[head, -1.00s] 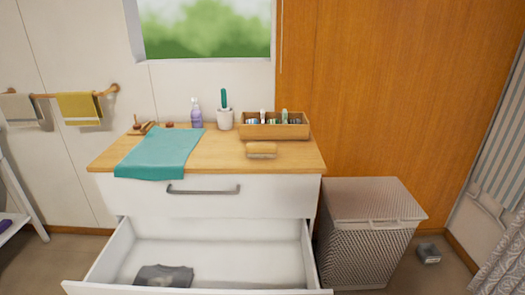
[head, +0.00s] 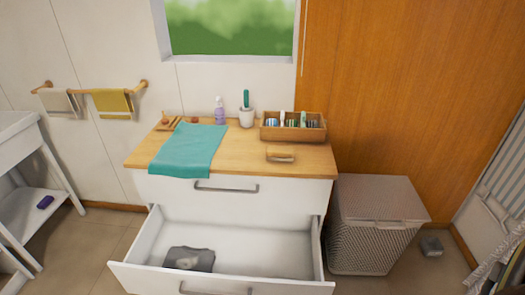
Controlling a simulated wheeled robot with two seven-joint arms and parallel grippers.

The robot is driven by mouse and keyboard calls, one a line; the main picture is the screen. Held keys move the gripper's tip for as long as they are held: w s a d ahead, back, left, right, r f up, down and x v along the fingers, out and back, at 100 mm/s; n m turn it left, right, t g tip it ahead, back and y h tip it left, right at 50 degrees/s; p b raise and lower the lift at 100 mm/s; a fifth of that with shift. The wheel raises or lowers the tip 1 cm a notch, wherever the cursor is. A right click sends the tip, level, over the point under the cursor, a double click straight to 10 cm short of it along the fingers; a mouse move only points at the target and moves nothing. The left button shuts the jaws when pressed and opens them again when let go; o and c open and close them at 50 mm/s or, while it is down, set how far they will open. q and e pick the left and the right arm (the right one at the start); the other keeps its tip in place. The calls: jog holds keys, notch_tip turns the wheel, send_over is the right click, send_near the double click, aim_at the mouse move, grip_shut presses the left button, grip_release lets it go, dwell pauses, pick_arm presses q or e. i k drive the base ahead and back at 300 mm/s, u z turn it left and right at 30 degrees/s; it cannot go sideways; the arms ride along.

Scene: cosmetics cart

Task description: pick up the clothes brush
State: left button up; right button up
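The clothes brush (head: 281,157) looks like a small wooden block with pale bristles. It lies on the wooden top of the white cabinet (head: 240,159), near its front right edge and in front of the wooden organiser box. Nothing covers it. Neither of my grippers shows in the head view.
A teal towel (head: 189,150) drapes over the cabinet's front left edge. A purple bottle (head: 219,111), a white cup (head: 246,117) and the organiser box (head: 293,133) stand behind. The lower drawer (head: 318,266) is pulled out, holding a grey cloth (head: 188,259). A hamper (head: 378,222) stands right.

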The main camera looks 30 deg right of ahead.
aim_at(275, 153)
jog(key=u, duration=3)
jog(key=k, duration=2.6)
jog(key=z, duration=1.35)
